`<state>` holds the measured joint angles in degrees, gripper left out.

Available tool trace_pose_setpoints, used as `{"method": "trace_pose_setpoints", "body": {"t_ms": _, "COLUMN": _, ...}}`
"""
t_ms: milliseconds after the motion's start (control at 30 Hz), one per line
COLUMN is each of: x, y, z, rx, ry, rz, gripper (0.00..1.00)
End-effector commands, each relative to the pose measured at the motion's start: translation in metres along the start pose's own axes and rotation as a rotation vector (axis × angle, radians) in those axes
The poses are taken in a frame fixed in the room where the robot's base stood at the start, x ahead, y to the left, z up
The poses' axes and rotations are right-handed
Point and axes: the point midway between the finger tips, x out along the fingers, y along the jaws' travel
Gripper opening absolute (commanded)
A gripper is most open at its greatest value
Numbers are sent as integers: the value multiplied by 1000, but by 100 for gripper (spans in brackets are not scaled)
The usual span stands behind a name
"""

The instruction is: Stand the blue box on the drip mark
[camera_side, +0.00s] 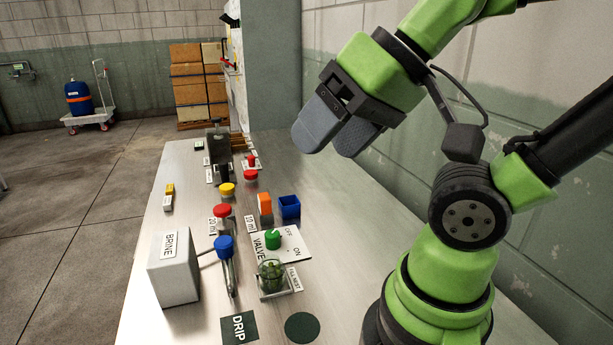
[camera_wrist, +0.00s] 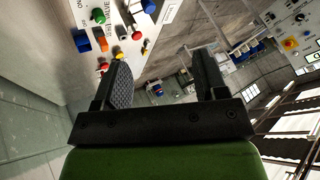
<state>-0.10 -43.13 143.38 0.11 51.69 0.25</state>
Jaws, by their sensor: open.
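The blue box (camera_side: 289,208) sits on the bench beside an orange block (camera_side: 264,204), just behind the white valve plate. Its upper side looks darker. It also shows in the wrist view (camera_wrist: 82,41), at the upper left. My gripper (camera_side: 327,143) is open and empty, high above the bench, above and to the right of the blue box. Its fingers (camera_wrist: 163,82) show apart in the wrist view.
A green-knobbed valve plate (camera_side: 294,242) and a glass jar (camera_side: 271,275) stand between the box and the mark. A BRINE block (camera_side: 173,268) and red, yellow and blue knobs (camera_side: 224,247) line the left. The wall is close on the right.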

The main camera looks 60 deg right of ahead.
Motion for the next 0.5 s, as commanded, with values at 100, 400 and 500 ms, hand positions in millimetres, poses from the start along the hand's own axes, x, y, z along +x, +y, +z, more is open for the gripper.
{"method": "trace_pose_setpoints", "body": {"t_ms": 100, "x": 0, "y": 0, "z": 0, "rx": -2, "ry": 1, "rz": 1, "gripper": 66}}
{"method": "trace_pose_setpoints", "body": {"t_ms": 400, "x": 12, "y": 0, "z": -18, "rx": -101, "ry": 26, "rz": 17, "gripper": 66}}
{"method": "trace_pose_setpoints", "body": {"t_ms": 500, "x": 33, "y": 3, "z": -44, "rx": -262, "ry": 67, "rz": 50, "gripper": 66}}
